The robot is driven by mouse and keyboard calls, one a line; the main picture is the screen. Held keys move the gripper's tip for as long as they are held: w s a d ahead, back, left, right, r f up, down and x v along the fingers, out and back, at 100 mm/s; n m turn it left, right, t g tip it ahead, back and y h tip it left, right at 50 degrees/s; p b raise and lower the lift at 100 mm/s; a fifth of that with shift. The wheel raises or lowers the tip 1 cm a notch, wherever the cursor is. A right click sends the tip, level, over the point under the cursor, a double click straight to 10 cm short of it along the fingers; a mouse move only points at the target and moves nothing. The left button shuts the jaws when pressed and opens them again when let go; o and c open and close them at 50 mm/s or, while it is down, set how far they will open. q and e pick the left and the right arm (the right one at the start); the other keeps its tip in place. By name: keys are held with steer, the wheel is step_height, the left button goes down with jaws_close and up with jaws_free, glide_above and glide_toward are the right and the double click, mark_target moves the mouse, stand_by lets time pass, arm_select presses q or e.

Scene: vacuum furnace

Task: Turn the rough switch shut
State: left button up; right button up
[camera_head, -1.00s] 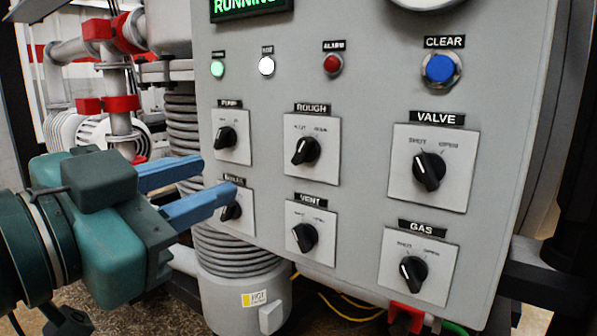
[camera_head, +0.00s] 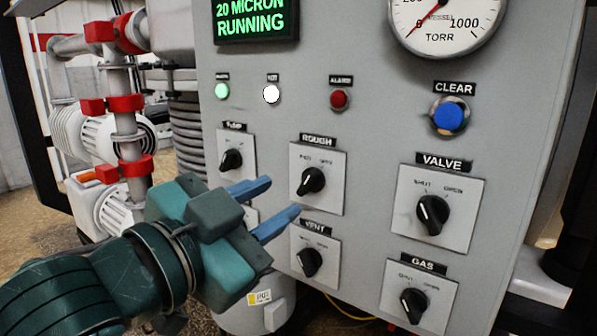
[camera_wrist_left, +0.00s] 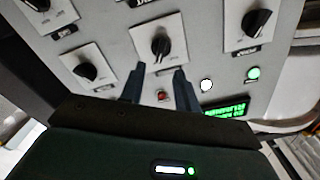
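The rough switch (camera_head: 311,181) is a black knob on a white square plate under a ROUGH label, with two position marks above it. Its bar leans from lower left to upper right, and which mark it points at is hard to tell. My left gripper (camera_head: 283,196) is open and empty, its two blue fingers just left of the knob and in front of the panel in the head view. In the left wrist view, turned over, the rough knob (camera_wrist_left: 160,45) lies beyond and between the open fingertips (camera_wrist_left: 158,75), apparently untouched. My right gripper is not in view.
Neighbouring knobs are pump (camera_head: 231,160), vent (camera_head: 309,262), valve (camera_head: 432,214) and gas (camera_head: 413,305). A blue CLEAR button (camera_head: 448,116) and a red alarm light (camera_head: 340,98) sit above. The green display (camera_head: 254,18) reads RUNNING. A lower-left switch is mostly hidden behind my gripper.

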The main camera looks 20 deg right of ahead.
mark_target(306, 182)
arm_select(q)
steer(key=x, duration=0.6)
steer(key=shift+c, duration=0.2)
jaws_close()
